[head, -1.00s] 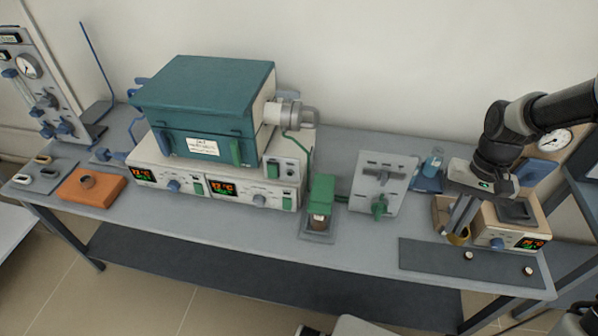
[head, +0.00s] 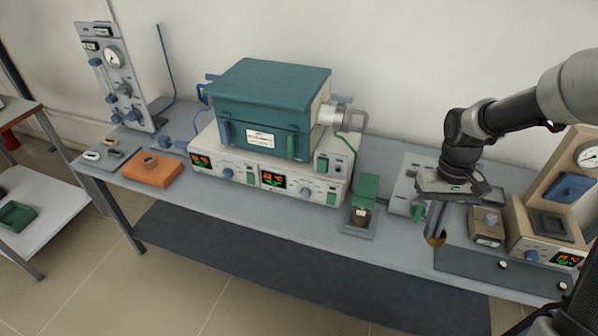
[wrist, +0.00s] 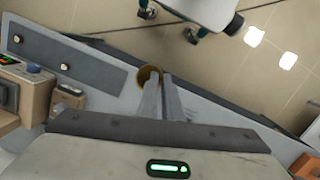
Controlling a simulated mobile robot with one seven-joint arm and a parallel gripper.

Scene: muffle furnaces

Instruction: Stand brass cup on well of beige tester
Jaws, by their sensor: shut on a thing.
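The brass cup (head: 436,239) hangs at the tips of my gripper (head: 437,228), near the front of the bench. In the wrist view the cup (wrist: 147,76) shows as a round brass rim at the fingertips (wrist: 160,78), which are shut on it. The beige tester (head: 519,230) stands to the right, with a lit display, a blue knob and a dark recessed top (head: 550,226). It shows at the left edge of the wrist view (wrist: 30,76). The cup is apart from the tester. The inside of the dark top is not clear.
A small tan box with a knob (head: 487,226) stands between my gripper and the tester. A dark mat (head: 480,263) with small round pieces lies in front. A green-topped device (head: 365,195) and a grey panel (head: 403,185) stand to the left. A gauge panel (head: 580,165) rises behind the tester.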

